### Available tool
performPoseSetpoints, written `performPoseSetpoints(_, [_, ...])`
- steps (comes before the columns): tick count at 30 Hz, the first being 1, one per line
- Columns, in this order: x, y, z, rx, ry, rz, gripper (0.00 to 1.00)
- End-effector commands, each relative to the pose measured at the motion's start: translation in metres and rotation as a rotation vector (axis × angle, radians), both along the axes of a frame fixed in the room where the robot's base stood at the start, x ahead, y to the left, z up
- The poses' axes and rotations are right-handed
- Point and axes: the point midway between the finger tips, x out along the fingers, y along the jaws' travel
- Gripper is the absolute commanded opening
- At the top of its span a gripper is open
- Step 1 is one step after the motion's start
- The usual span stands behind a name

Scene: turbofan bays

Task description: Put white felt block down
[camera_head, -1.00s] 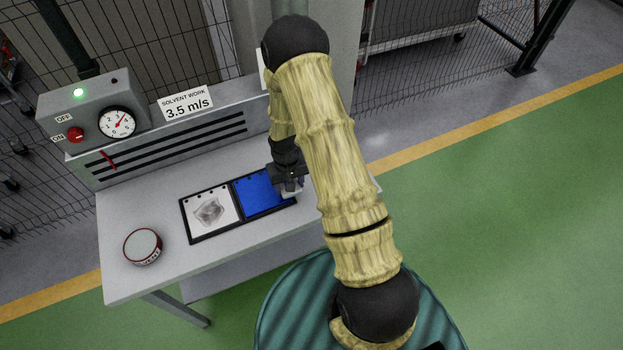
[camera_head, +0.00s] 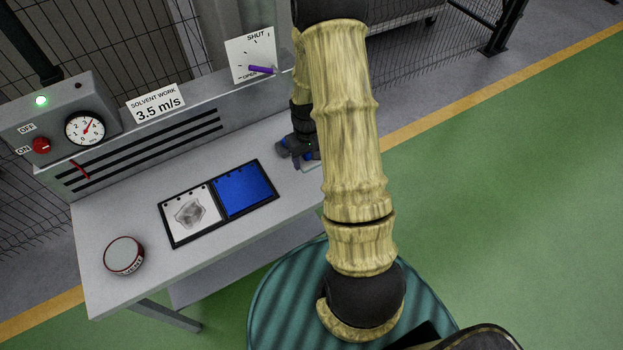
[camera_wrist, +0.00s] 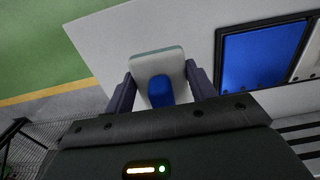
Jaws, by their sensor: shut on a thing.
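The white felt block (camera_wrist: 157,62), a pale rounded slab with a blue part (camera_wrist: 160,92) on it, sits between the two fingers of my gripper (camera_wrist: 160,88) in the wrist view. My gripper is shut on it. In the head view my gripper (camera_head: 304,158) is over the right end of the grey bench (camera_head: 235,240), to the right of the blue panel, and my arm hides part of it. The frames do not show clearly whether the block touches the bench top.
A black two-part frame (camera_head: 190,241) holds a white sheet with a drawing (camera_head: 192,212) and a blue panel (camera_head: 242,190). A round red-rimmed tin (camera_head: 124,255) stands at left. Behind are a gauge box (camera_head: 60,122) and a SHUT/OPEN plate (camera_head: 252,52) with a purple lever.

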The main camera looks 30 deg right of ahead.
Motion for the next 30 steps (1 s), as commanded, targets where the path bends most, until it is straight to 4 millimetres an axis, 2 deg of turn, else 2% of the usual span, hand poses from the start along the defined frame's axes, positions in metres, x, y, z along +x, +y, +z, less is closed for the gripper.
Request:
performPoseSetpoints(3, [-0.008, -0.016, 0.007, 0.001, -0.001, 0.004, 0.31])
performPoseSetpoints(14, [-0.009, -0.017, 0.007, 0.002, 0.001, 0.008, 0.31])
performPoseSetpoints(17, [-0.009, -0.016, -0.001, 0.003, 0.004, 0.008, 0.31])
performPoseSetpoints(25, [-0.009, -0.016, -0.041, 0.003, 0.004, 0.007, 0.31])
performPoseSetpoints(30, [-0.008, -0.016, -0.050, 0.001, 0.001, 0.007, 0.31])
